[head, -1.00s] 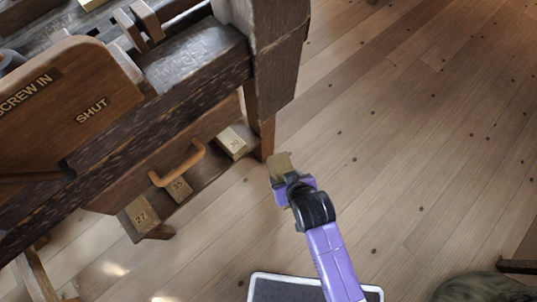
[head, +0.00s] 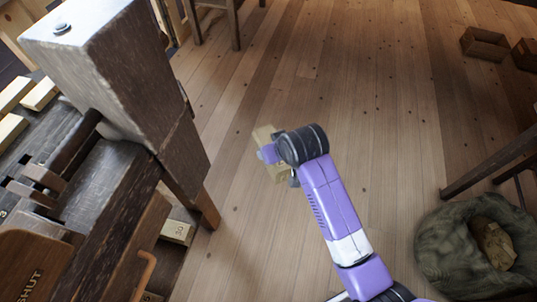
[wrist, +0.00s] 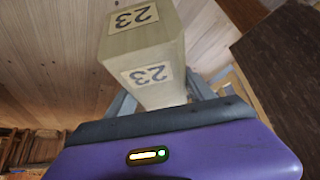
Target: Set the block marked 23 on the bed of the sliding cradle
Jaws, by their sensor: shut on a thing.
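The block marked 23 (wrist: 145,50) is a pale wooden block with its number on two faces in the wrist view. My gripper (wrist: 165,105) is shut on it. In the head view the block (head: 263,134) shows as a tan piece at the end of my purple arm, and my gripper (head: 272,153) holds it over open floor, to the right of the wooden bench. The far side of the block is hidden. I cannot tell which part of the bench is the sliding cradle.
The dark bench (head: 115,190) with a tall block-like post (head: 120,75) stands at the left. A block marked 30 (head: 177,232) sits on its low shelf. Pale blocks (head: 40,94) lie on top. A green sack (head: 470,250) is at lower right. Floor between is clear.

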